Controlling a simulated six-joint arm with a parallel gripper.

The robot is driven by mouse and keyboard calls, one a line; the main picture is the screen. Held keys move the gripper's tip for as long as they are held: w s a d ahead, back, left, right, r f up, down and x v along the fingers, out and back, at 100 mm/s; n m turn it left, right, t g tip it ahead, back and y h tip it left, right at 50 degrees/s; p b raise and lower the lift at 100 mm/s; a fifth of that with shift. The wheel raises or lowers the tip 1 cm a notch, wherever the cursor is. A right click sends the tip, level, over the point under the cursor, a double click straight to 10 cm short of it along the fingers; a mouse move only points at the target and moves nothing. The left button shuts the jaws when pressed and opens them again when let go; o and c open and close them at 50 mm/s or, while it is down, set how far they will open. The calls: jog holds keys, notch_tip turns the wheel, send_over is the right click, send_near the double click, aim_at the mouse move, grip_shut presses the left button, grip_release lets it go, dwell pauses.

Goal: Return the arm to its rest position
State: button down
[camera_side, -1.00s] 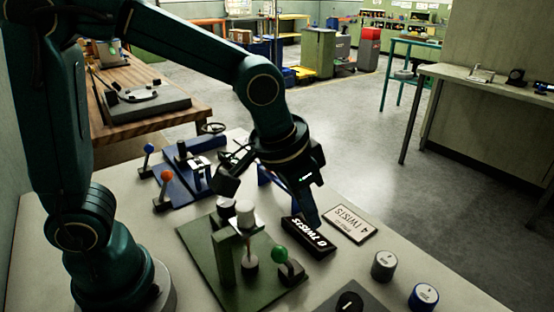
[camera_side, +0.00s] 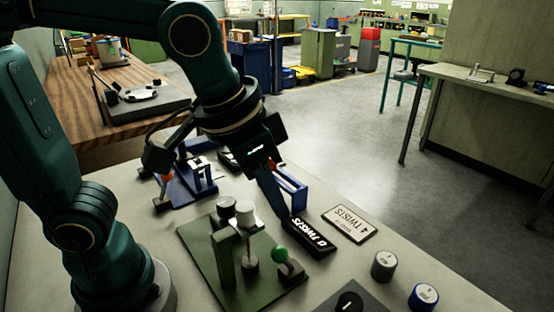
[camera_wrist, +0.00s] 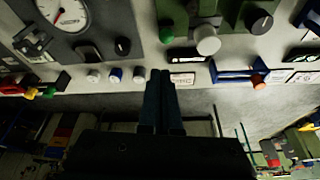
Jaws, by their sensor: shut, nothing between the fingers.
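My gripper (camera_side: 277,207) hangs over the work table (camera_side: 125,180) in the side view, its fingers pointing down and toward the right. In the wrist view my gripper (camera_wrist: 160,75) shows its two fingers side by side, closed, with nothing held. In the side view the fingertips appear just behind the black "0 TWISTS" counter (camera_side: 309,240); whether they are above or beside it I cannot tell. The green fixture (camera_side: 222,262) with a green-knobbed lever (camera_side: 281,254) stands to the left of and nearer than the counter.
A "4 TWISTS" card (camera_side: 349,223) lies right of the counter. A grey spool (camera_side: 384,265) and a blue spool (camera_side: 423,297) stand at the front right. A blue fixture (camera_side: 187,188) is partly hidden behind my arm. A wooden bench (camera_side: 105,90) is behind.

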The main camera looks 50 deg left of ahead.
jog(key=w+f+g, duration=0.1)
jog(key=w+f, duration=0.4)
jog(key=w, duration=0.1)
jog(key=w+f+g, duration=0.2)
jog(key=w+f, duration=0.4)
jog(key=shift+d, duration=0.2)
notch_tip(320, 180, up, 10)
jog(key=shift+a, duration=0.25)
dwell(0.6)
